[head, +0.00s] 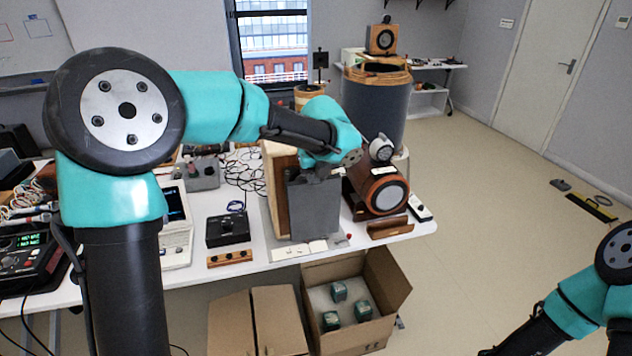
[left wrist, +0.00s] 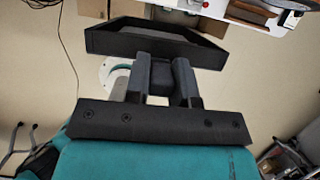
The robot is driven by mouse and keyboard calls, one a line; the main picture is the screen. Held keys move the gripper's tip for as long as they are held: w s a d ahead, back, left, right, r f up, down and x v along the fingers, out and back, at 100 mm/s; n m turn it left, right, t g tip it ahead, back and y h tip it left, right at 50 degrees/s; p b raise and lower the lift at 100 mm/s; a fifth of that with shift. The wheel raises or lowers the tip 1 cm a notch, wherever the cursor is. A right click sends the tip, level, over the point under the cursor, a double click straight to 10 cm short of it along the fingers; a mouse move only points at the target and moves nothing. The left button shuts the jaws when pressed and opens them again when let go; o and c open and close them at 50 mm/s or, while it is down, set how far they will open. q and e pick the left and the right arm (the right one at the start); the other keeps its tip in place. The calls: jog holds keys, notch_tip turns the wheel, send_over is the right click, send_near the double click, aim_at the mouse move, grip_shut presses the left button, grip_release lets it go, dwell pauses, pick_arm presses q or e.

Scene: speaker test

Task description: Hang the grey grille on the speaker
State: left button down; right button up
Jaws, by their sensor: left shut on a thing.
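The grey grille (head: 314,210) is upright in front of the wooden speaker cabinet (head: 275,190) on the white table in the head view. It hides most of the speaker's front. I cannot tell whether the two touch. My left gripper (head: 322,172) is shut on the grille's top edge. In the left wrist view the grille (left wrist: 120,40) shows as a dark frame just beyond the fingers (left wrist: 160,84). Part of my right arm shows at the lower right of the head view, but its gripper is out of frame.
Right of the grille stands a round-faced wooden speaker (head: 386,195). A black box (head: 228,230) and a wooden block with knobs (head: 230,258) lie left. White cards (head: 292,251) lie at the table's front. An open carton (head: 385,280) holding small items stands below on the floor.

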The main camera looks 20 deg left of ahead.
pick_arm(q)
jog(key=shift+r, duration=0.15)
jog(key=shift+w+a, duration=0.15)
jog(key=shift+w, duration=0.05)
dwell(0.3)
jog(key=w+a, duration=0.6)
jog(key=w, duration=0.3)
jog(key=shift+a, duration=0.15)
dwell(1.0)
jog(key=shift+s, duration=0.15)
dwell(0.8)
jog(key=shift+w+a, duration=0.2)
jog(key=shift+w, duration=0.25)
dwell(2.6)
jog(key=shift+f, duration=0.2)
dwell(1.1)
